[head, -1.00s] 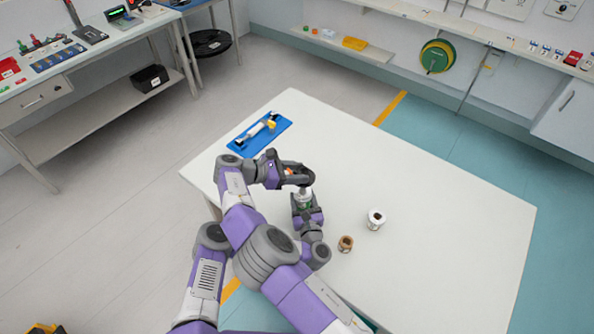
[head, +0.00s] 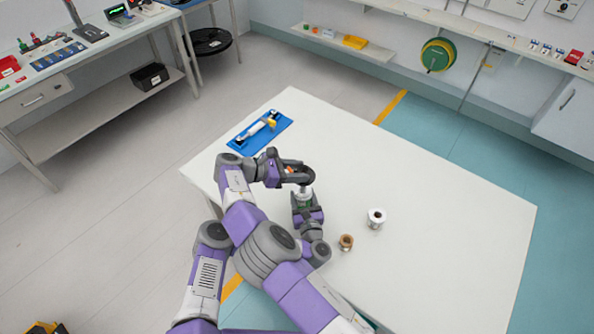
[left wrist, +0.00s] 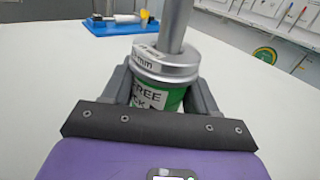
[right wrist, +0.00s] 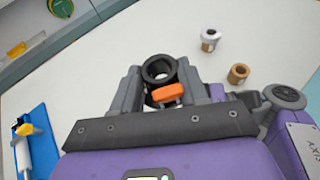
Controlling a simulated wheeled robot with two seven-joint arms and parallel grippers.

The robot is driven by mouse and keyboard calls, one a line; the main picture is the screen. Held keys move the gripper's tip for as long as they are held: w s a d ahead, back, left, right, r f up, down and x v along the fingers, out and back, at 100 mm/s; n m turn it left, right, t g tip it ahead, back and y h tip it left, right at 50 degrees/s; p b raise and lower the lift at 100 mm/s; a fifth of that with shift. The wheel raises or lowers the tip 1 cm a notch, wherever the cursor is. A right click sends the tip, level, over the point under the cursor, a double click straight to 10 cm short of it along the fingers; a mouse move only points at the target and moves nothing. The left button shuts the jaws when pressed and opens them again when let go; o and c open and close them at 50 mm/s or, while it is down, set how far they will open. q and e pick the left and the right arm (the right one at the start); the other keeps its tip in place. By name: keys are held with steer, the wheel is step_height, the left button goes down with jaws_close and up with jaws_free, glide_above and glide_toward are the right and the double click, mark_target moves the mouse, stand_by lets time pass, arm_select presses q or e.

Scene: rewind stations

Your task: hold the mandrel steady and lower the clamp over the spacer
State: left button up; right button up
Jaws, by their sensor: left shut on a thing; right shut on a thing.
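The mandrel has a green labelled base (left wrist: 152,98) and a bright metal shaft (left wrist: 174,22). My left gripper (head: 304,204) is shut around the base, and the mandrel looks upright on the table. A silver ring marked "mm", seemingly the spacer (left wrist: 160,62), sits around the shaft above the green base. My right gripper (head: 292,174) is shut on the clamp, a dark ring (right wrist: 159,68) with an orange lever (right wrist: 168,93). It holds the clamp above the spacer, near the shaft's upper part. I cannot tell whether the ring is around the shaft; the left wrist view does not show the clamp.
A blue tray (head: 280,124) with a white-and-black tool lies at the table's far left corner. A white spool (head: 376,218) and a brown spool (head: 346,242) stand right of my grippers. The table's right side (head: 455,220) is clear. My arms cross closely.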

mark_target(297, 192)
steer(key=shift+f, duration=3.75)
steer(key=o, duration=1.2)
steer(key=shift+o, duration=0.2)
step_height(297, 192, up, 10)
arm_select(q)
steer(key=o, duration=1.3)
